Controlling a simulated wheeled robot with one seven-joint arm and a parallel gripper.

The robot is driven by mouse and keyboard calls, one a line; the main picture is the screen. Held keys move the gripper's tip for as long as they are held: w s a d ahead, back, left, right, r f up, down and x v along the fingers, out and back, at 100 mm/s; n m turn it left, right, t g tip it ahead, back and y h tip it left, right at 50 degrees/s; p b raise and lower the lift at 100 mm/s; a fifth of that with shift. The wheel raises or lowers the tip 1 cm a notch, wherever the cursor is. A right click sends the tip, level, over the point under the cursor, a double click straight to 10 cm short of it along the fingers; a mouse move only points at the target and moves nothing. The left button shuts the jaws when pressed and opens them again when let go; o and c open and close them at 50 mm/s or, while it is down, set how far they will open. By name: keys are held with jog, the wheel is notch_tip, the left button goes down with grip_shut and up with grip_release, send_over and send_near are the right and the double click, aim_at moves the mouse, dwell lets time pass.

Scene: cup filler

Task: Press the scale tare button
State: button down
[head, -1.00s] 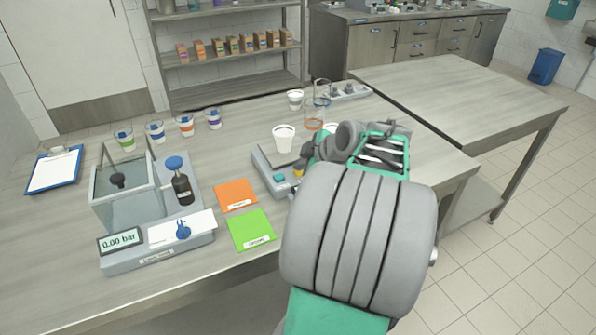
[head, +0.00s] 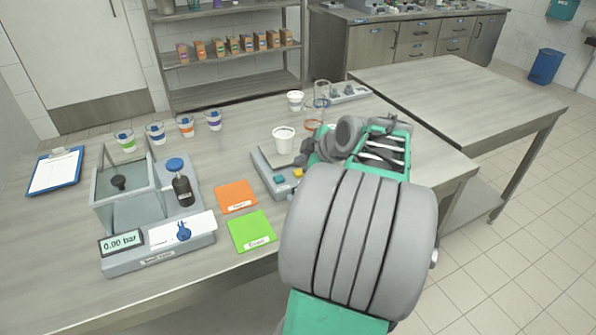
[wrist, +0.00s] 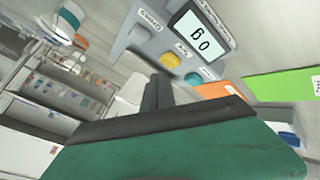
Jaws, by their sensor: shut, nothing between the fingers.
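The scale (head: 262,175) stands on the table with a white cup (head: 283,140) on its plate. In the head view its front shows a teal button (head: 280,180) and a yellow button (head: 298,173). In the wrist view the scale panel shows upside down, with a lit display reading 0 g (wrist: 197,37), a yellow button (wrist: 170,60), a teal button (wrist: 207,73) and a grey knob (wrist: 140,36). The small labels are hard to read. My gripper (wrist: 158,88) is shut and empty, its tips near the yellow button and apparently apart from it. My arm hides the gripper in the head view.
An orange mat (head: 236,195) and a green mat (head: 252,231) lie left of the scale. A dosing unit reading 0.00 bar (head: 121,241) stands further left with a dark bottle (head: 182,188). A glass cylinder (head: 321,90) stands behind the scale.

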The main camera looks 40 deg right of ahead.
jog(key=shift+r+p, duration=1.35)
jog(key=shift+r, duration=1.2)
